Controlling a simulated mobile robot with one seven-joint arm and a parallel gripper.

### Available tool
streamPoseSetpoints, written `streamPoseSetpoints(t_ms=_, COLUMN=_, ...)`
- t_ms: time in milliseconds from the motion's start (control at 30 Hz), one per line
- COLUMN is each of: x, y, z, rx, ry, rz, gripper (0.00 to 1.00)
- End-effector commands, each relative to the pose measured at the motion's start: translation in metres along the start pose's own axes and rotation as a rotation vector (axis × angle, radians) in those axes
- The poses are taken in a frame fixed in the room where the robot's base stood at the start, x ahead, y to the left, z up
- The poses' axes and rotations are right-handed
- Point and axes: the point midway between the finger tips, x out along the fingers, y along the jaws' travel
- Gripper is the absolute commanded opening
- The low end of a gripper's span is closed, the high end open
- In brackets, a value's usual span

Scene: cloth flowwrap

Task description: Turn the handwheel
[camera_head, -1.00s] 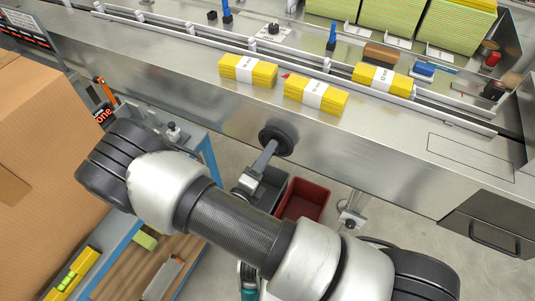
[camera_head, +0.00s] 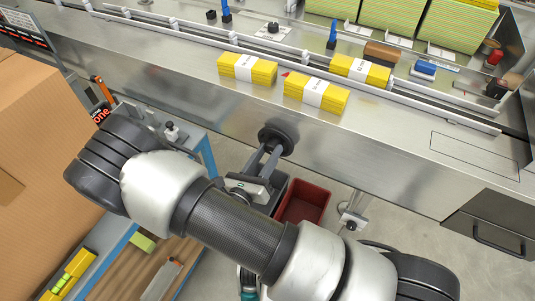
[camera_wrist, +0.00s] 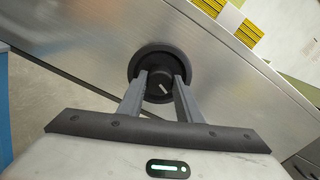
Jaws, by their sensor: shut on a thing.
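The handwheel (camera_head: 283,133) is a round black wheel on the front face of the steel machine. It also shows in the wrist view (camera_wrist: 164,57), with a darker hub that bears a short pale mark. My gripper (camera_head: 270,155) reaches it from the front. In the wrist view my gripper (camera_wrist: 160,88) has one finger on each side of the hub and is shut on it. The fingertips hide part of the wheel's lower rim.
Yellow bundles with white bands (camera_head: 317,92) lie on the machine top above the wheel. A red bin (camera_head: 303,203) stands on the floor below. A large cardboard box (camera_head: 50,120) stands at the left. A blue-framed table (camera_head: 208,156) is at lower left.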

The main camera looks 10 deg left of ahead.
Motion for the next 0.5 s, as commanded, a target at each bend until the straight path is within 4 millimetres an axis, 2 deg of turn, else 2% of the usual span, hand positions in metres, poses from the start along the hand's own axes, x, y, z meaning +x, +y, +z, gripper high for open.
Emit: streamPoseSetpoints(t_ms=500, x=0.0, y=-0.0006, z=-0.0023, rx=0.491, ry=0.0, rz=0.0, gripper=0.09)
